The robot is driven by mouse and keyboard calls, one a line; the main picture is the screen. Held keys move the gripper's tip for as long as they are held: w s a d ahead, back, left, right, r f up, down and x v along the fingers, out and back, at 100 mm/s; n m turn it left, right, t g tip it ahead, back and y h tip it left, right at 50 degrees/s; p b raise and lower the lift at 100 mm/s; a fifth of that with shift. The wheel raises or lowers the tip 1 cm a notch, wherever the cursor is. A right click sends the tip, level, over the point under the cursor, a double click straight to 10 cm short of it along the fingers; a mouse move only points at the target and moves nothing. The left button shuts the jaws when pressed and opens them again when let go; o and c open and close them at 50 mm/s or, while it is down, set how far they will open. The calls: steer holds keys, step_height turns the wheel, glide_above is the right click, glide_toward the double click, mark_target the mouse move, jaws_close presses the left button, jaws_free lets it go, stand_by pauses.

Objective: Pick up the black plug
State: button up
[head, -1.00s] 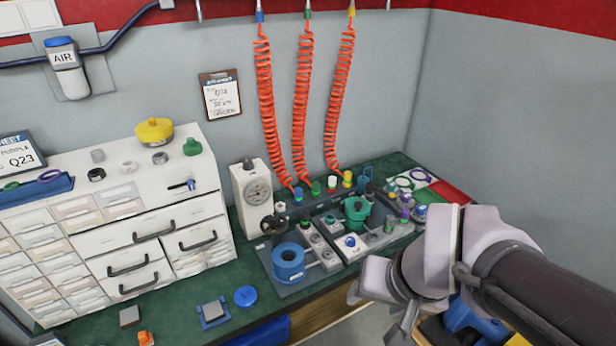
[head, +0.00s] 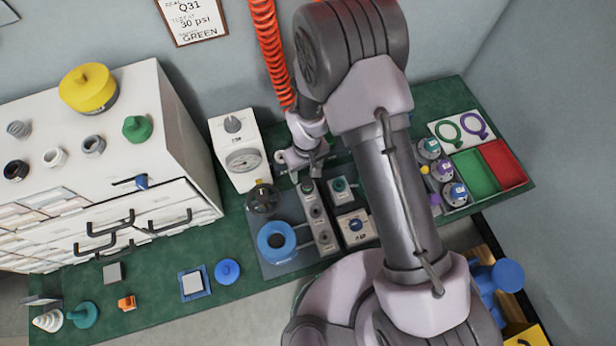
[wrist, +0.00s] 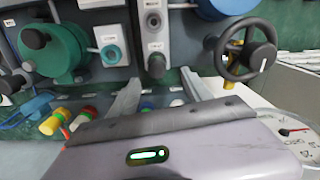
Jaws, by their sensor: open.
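A dark round-topped piece (wrist: 157,65) sits at the near end of a grey strip of ports (wrist: 154,28) in the wrist view. It may be the black plug, but I cannot tell for certain. The strip also shows in the head view (head: 321,223). My gripper (wrist: 163,88) is open, with its two fingers spread and nothing visible between them. The dark piece lies beyond the fingertips, roughly between them, apart from both. In the head view my gripper (head: 303,165) hangs over the back of the bench, and my arm hides part of the fixtures.
A black handwheel (wrist: 240,50) and a gauge box (head: 240,150) stand close beside the gripper. A green pump-like fitting (wrist: 55,50) is on the other side. Coloured caps, including a yellow one (wrist: 50,122), lie behind the fingers. An orange coiled hose (head: 270,50) hangs nearby.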

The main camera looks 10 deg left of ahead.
mark_target(307, 180)
steer(key=f+b, duration=0.1)
steer(key=f, duration=0.2)
steer(key=f+b, duration=0.1)
steer(key=f, duration=0.2)
steer(key=f+b, duration=0.1)
steer(key=f, duration=0.2)
steer(key=shift+w+f, duration=0.2)
steer(key=shift+w, duration=0.05)
steer(key=shift+r, duration=0.15)
steer(key=shift+c, duration=0.3)
jaws_close()
